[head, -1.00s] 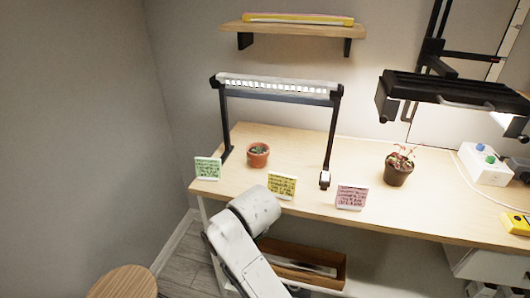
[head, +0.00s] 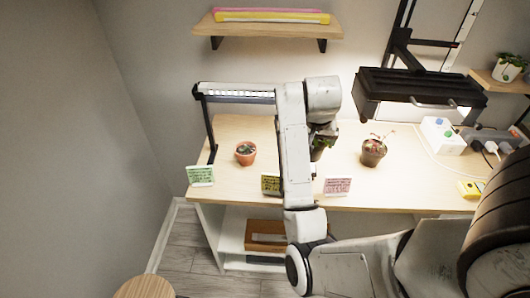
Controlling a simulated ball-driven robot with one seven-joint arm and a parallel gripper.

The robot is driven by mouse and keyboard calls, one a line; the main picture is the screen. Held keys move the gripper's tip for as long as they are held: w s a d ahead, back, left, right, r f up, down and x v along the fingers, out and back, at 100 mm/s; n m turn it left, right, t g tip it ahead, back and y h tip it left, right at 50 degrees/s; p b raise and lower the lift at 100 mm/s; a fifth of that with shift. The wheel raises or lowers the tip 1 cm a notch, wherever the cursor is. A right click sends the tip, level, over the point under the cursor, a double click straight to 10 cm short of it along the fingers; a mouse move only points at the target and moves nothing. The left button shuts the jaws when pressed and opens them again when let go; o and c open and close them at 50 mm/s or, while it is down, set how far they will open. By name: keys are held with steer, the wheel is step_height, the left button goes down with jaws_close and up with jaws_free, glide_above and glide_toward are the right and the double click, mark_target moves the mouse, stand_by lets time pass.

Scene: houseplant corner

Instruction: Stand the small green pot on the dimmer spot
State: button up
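My gripper (head: 318,150) hangs over the table, between the two lamps. Dark and green bits show at it, but I cannot tell whether they are a plant or pot in it, nor whether its fingers are open. No small green pot shows clearly. A terracotta pot (head: 245,155) with a small green plant stands on the left under the slim strip lamp (head: 238,96). A dark brown pot (head: 373,153) with a reddish plant stands under the large black lamp (head: 415,91), where the table looks brighter. My arm hides the table between them and the strip lamp's right post.
A white box (head: 442,135), cables and a yellow device (head: 470,189) are at right. A white patterned pot (head: 509,67) sits on the right shelf.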

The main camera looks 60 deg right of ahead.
steer(key=shift+w+d+f+p, duration=0.3)
steer(key=shift+w+d+f, duration=0.3)
steer(key=shift+w+f, duration=1.45)
steer(key=shift+w+d+f+p, duration=0.35)
steer(key=shift+w+d+f, duration=0.2)
steer(key=shift+w+f, duration=1.45)
steer(key=shift+w+d+f+p, duration=0.3)
steer(key=shift+w+d+f, duration=0.3)
steer(key=shift+w+f, duration=1.45)
steer(key=shift+s+f, duration=0.1)
